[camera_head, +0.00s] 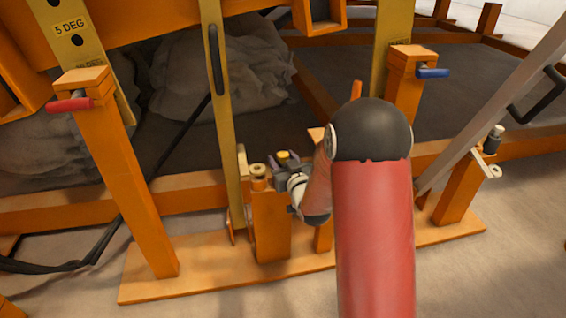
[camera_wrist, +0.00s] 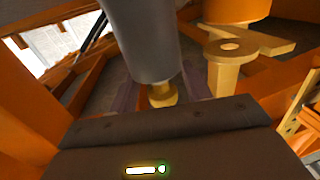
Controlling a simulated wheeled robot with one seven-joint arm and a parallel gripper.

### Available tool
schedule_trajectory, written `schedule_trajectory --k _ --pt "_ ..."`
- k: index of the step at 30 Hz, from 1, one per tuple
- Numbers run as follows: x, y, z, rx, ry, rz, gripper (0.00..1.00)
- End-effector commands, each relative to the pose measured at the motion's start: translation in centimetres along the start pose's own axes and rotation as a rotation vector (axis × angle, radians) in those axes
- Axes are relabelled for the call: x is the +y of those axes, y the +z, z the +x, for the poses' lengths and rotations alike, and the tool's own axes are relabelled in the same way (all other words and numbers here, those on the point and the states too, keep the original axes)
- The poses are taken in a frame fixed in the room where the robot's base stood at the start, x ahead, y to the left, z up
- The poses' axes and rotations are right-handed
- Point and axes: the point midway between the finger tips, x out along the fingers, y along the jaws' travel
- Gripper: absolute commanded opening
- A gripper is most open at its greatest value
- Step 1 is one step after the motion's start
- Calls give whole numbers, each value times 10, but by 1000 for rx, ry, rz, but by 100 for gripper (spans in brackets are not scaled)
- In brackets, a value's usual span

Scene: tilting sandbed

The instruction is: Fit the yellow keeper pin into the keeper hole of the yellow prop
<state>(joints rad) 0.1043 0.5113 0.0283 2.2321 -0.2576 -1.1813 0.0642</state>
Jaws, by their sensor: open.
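The yellow prop (camera_head: 222,130) stands as a long upright bar with a black handle, left of my arm. My gripper (camera_head: 283,168) is open beside the top of a short orange post at its foot. A yellow-tipped piece (camera_head: 284,155), likely the keeper pin, shows between the jaws. In the wrist view a thick grey cylinder with a yellow end (camera_wrist: 162,95) lies between the spread purple fingers. The pin's lower end and support are hidden from the head view.
The short orange post (camera_head: 271,225) and taller posts with a red handle (camera_head: 70,104) and a blue handle (camera_head: 433,72) stand on an orange base plate (camera_head: 150,286). A grey prop (camera_head: 500,105) leans at right. A black cable hangs at left. Open floor lies in front.

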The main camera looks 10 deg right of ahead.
Motion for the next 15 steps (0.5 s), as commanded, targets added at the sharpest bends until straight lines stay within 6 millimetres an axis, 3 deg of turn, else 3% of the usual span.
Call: schedule_trajectory --k 5,15 --pt "0 0 0 0 0 0 49" --pt "0 0 0 0 0 0 5"
